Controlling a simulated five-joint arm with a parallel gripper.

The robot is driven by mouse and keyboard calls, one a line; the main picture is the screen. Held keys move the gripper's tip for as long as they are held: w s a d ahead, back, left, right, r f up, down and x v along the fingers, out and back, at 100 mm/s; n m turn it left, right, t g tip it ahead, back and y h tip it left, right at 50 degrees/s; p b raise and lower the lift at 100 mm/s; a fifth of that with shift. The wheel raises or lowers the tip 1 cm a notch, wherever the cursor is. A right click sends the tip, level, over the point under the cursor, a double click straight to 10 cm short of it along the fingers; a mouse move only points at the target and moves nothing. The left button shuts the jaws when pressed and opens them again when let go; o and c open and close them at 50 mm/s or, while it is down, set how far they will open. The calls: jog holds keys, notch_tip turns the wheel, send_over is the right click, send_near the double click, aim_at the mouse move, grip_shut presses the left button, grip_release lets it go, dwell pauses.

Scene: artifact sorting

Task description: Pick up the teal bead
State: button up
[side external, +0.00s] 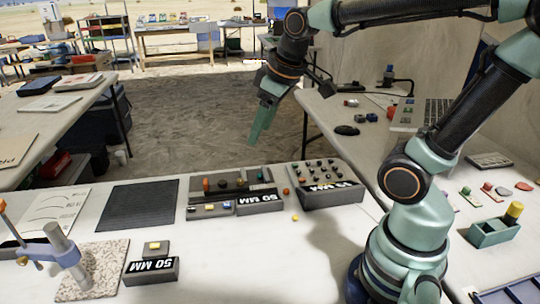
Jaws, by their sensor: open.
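A dark rack of several beads (335,197) stands right of the tray. A black mat (138,208) and a small box with a yellow piece (151,269) are at left. A teal holder with a yellow cylinder (494,233) is far right. The front middle of the table is clear.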

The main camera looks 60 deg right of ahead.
jog(key=w+d+f+n+g, duration=0.3)
jog(key=w+d+f+n, duration=0.15)
jog(key=w+d, duration=0.3)
jog(key=n+g, duration=0.2)
jog(key=n, duration=0.3)
send_over(258, 175)
notch_tip(258, 175, down, 8)
jog(key=shift+m, duration=0.25)
notch_tip(258, 175, down, 12)
jog(key=shift+w, duration=0.1)
jog(key=shift+c, duration=0.3)
grip_shut()
